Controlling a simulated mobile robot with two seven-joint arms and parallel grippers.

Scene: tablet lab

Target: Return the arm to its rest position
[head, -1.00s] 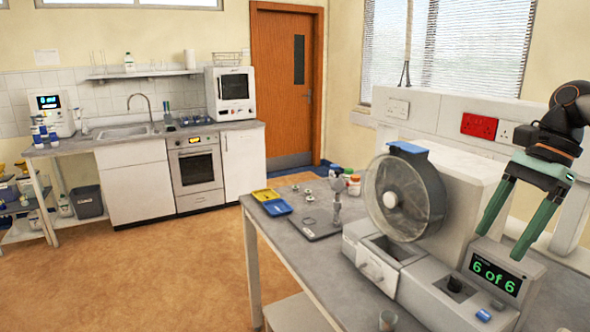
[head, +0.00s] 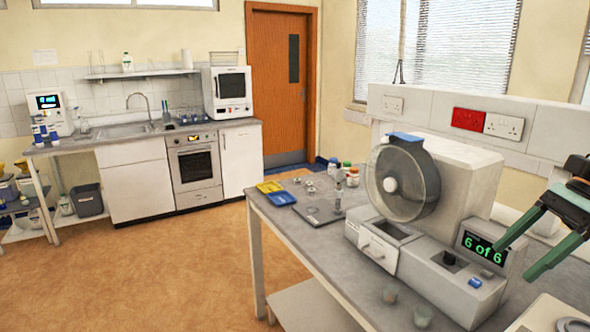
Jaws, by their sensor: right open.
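My right gripper (head: 512,262) is at the right edge of the head view, with green fingers spread apart and nothing between them. Its fingers point down and left, and it hangs in front of the right end of the grey machine (head: 487,205). One finger overlaps the edge of the machine's display (head: 482,248), which reads "6 of 6". Most of my right arm is out of the picture. My left gripper is not in view.
The machine has a clear round drum (head: 400,180) and an open drawer (head: 378,251). Yellow (head: 269,186) and blue (head: 279,199) trays, small bottles (head: 352,177) and cups (head: 423,315) stand on the bench (head: 330,255). The floor (head: 160,275) at left is clear.

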